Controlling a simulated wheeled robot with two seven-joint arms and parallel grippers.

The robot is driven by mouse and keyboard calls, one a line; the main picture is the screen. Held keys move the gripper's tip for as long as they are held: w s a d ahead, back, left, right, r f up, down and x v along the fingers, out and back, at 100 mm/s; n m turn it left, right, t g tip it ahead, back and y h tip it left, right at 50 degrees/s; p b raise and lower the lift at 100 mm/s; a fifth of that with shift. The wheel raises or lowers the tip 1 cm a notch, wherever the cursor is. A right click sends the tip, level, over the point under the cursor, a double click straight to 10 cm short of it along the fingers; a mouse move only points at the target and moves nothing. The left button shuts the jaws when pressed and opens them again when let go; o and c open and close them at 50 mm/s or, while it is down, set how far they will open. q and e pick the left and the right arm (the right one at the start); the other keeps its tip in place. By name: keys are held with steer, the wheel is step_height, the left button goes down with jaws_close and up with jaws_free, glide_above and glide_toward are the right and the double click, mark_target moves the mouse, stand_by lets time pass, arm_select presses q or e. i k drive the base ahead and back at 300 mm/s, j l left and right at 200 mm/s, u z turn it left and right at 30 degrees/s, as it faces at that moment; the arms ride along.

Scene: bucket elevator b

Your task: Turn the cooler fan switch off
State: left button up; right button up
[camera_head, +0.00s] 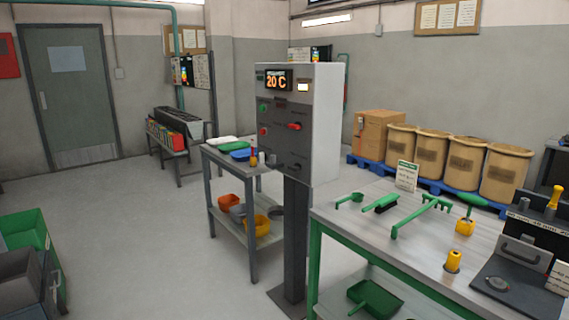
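A grey control box (319,124) stands on a dark post in the middle of the view. A green button (263,107) and a red button (263,131) sit at the left of the front. A red switch handle (294,126) sits to their right, lying roughly level. Dark small parts are lower down. The labels are too small to read, so I cannot tell which control is the cooler fan switch. Neither of my grippers is in view.
A green-framed workbench (345,219) with green tools stands at the right front. A grey cart (209,156) with coloured containers stands behind the post. Several barrels (464,161) sit on a blue pallet. Green bins (27,226) are at the left edge. The floor (140,240) at left centre is clear.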

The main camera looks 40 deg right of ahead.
mark_target(296, 168)
steer(key=i, duration=2.05)
steer(key=i+z, duration=0.4)
steer(key=i+j+z, duration=0.15)
steer(key=z, duration=0.2)
steer(key=i+j+z, duration=0.25)
steer(key=i+z, duration=0.15)
steer(key=i+j+z, duration=0.25)
steer(key=z, duration=0.15)
